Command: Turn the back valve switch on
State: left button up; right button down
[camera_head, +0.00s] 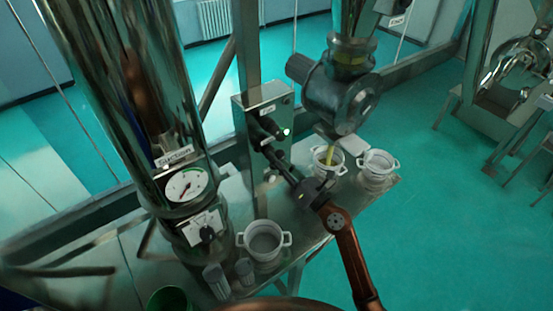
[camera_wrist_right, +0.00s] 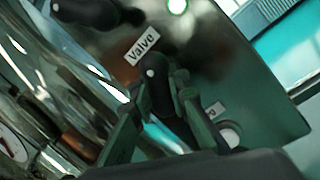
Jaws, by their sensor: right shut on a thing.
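A grey control box (camera_head: 264,110) stands on a post behind the bench, with dark knobs on its face. My right gripper (camera_head: 280,163) reaches up to its lower knob. In the right wrist view, a black knob with a white dot, the valve switch (camera_wrist_right: 155,72), sits just below a white "Valve" label (camera_wrist_right: 142,45). The fingers of my right gripper (camera_wrist_right: 160,105) are on both sides of this knob, shut on it. In the head view the fingers partly hide the knob. My left gripper is not in view.
Another black knob (camera_wrist_right: 88,12) and a lit green lamp (camera_wrist_right: 177,6) are above on the box. White pots (camera_head: 264,240) stand on the bench, and a yellow stream falls from the grey valve body (camera_head: 340,98). A steel column with a gauge (camera_head: 187,184) stands left.

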jog(key=c, duration=1.8)
grip_release()
jog(key=v, duration=1.2)
